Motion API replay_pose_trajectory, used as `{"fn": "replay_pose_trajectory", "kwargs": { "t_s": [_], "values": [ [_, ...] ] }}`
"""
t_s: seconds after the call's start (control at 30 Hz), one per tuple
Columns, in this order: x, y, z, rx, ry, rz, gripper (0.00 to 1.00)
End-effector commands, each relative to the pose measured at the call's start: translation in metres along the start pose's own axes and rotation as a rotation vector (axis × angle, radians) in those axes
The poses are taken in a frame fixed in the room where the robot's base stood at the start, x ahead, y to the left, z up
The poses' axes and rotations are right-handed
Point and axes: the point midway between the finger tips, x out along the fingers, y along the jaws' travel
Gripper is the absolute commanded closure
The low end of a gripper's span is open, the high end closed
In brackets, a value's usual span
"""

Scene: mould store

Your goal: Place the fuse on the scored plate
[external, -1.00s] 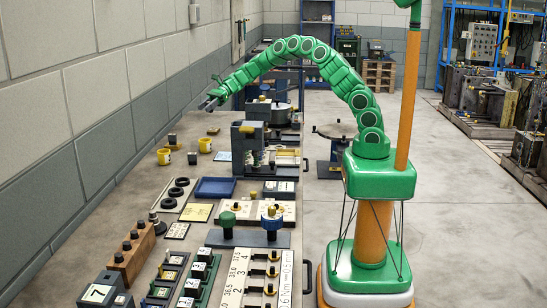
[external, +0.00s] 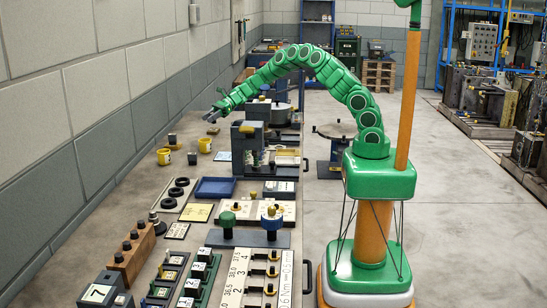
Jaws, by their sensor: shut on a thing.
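My gripper (external: 211,117) is at the end of the green arm, above the far part of the long bench. It is shut on a small dark thing, taken to be the fuse, which is too small here to tell apart from the fingers. The gripper is in the air beyond the yellow mugs. I cannot tell for certain which plate is the scored one. A pale blue plate (external: 223,156) lies flat beside the dark press, and a yellowish plate (external: 196,213) lies nearer.
Two yellow mugs (external: 205,145) (external: 164,157) stand near the wall. A dark press (external: 243,135) stands upright on the bench. A blue tray (external: 215,188), black rings (external: 179,187) and a brown block with knobs (external: 131,252) are nearer.

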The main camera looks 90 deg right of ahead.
Motion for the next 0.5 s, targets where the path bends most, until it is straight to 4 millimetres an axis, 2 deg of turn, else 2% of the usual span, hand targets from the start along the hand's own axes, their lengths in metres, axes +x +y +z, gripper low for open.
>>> {"fn": "replay_pose_trajectory", "kwargs": {
  "t_s": [0.23, 0.5],
  "values": [
    [0.012, 0.001, -0.028, 0.003, 0.002, 0.002, 0.88],
    [0.012, 0.001, -0.029, 0.0, 0.001, 0.001, 0.88]
  ]
}}
